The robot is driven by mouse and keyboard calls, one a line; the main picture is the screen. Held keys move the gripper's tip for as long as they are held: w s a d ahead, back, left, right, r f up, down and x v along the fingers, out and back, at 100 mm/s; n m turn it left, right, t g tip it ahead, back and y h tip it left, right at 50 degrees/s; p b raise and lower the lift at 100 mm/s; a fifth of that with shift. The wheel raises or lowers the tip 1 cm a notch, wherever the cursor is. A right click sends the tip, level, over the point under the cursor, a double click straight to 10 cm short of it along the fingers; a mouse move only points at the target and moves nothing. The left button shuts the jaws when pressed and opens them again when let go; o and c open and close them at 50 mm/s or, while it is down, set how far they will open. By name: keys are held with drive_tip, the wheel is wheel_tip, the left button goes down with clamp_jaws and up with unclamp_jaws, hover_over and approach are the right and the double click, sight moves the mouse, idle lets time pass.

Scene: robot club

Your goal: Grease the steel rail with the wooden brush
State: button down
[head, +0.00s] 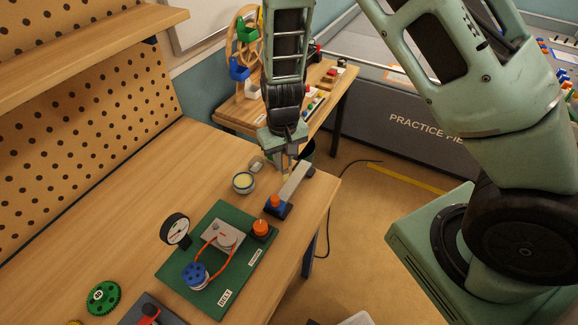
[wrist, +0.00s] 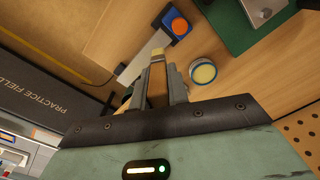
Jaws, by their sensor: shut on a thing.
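The steel rail (head: 295,182) is a pale grey bar near the table's right edge, with an orange-topped blue block at its near end. The rail (wrist: 142,61) also shows in the wrist view, left of the brush. My gripper (head: 288,152) is shut on the wooden brush (wrist: 157,82), bristles pointing away from my palm. The pale bristle tip (wrist: 158,54) appears close beside or over the rail; I cannot tell whether it touches. A round tin of pale yellow grease (head: 243,182) stands left of the rail; it also shows in the wrist view (wrist: 203,72).
A green board (head: 218,262) with a belt drive and an orange knob lies nearer on the table. A dial gauge (head: 175,230) stands at its left. A small grey piece (head: 256,164) lies behind the tin. The table's left middle is clear.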

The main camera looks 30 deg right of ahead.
drive_tip(key=shift+r+p, duration=0.1)
drive_tip(key=shift+p, duration=0.2)
drive_tip(key=shift+r+p, duration=0.15)
drive_tip(key=shift+p, duration=1.6)
drive_tip(key=shift+p, duration=0.3)
